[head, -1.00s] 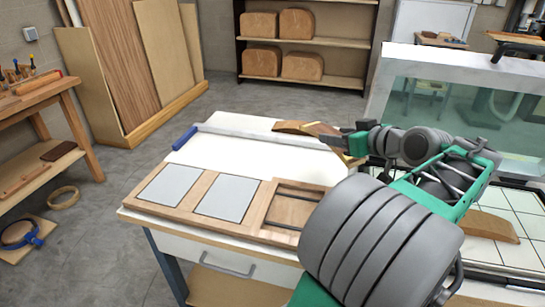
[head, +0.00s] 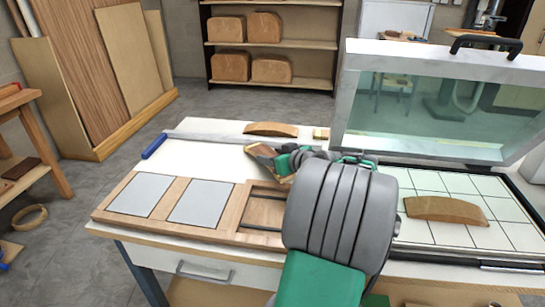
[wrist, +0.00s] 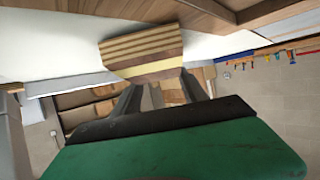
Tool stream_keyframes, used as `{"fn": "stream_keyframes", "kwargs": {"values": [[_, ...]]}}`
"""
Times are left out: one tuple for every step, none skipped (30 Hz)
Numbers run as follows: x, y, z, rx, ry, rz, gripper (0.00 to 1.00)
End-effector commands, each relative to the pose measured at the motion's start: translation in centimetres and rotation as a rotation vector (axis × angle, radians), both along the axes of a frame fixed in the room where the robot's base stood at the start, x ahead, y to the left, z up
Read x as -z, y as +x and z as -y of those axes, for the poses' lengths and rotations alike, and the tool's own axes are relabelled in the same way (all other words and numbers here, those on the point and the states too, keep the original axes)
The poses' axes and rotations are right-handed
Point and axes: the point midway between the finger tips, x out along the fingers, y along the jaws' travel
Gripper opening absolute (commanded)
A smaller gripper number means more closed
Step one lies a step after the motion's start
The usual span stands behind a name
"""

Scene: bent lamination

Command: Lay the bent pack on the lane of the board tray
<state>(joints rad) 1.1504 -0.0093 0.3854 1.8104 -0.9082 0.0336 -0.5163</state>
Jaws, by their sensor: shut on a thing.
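My gripper (head: 284,160) is shut on a bent pack (head: 265,157), a brown layered piece, in the head view. The wrist view shows the pack's striped layered end (wrist: 140,52) between the fingers (wrist: 155,97). The pack is tilted, over or close to the far side of the board tray; I cannot tell its height. The wooden board tray (head: 235,214) lies along the table's front edge. Two of its bays hold grey panels; its right bay (head: 262,205) is open with dark bars inside. My arm hides the right end of this bay.
Another bent piece (head: 270,129) lies at the table's back, behind a long metal bar with a blue end (head: 154,146). A third (head: 445,210) lies on the gridded bed (head: 470,236) under a raised clear lid (head: 440,110). The white tabletop (head: 190,158) left of the gripper is clear.

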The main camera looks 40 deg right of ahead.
Motion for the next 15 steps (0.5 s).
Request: {"fn": "stream_keyframes", "kwargs": {"values": [[-0.02,0.0,0.01,0.0,0.0,0.0,0.06],[0.06,-0.01,0.01,0.0,0.0,0.0,0.06],[0.24,-0.02,0.01,0.0,0.0,0.0,0.06],[0.35,-0.01,0.01,0.0,0.0,0.0,0.06],[0.44,-0.01,0.01,0.0,0.0,0.0,0.06],[0.37,-0.02,0.01,0.0,0.0,0.0,0.52],[0.32,-0.02,0.01,0.0,0.0,0.0,0.55],[0.31,-0.02,0.01,0.0,0.001,0.0,0.57],[0.3,-0.03,0.01,0.0,0.001,0.0,0.6],[0.3,-0.03,0.01,0.0,0.001,0.0,0.63],[0.3,-0.03,0.01,0.0,0.001,0.0,0.65],[0.3,-0.03,0.01,0.0,0.001,0.0,0.69],[0.3,-0.03,0.01,0.0,0.001,0.0,0.71],[0.3,-0.03,0.01,0.0,0.001,0.0,0.72],[0.3,-0.03,0.01,0.0,0.001,0.0,0.72]]}}
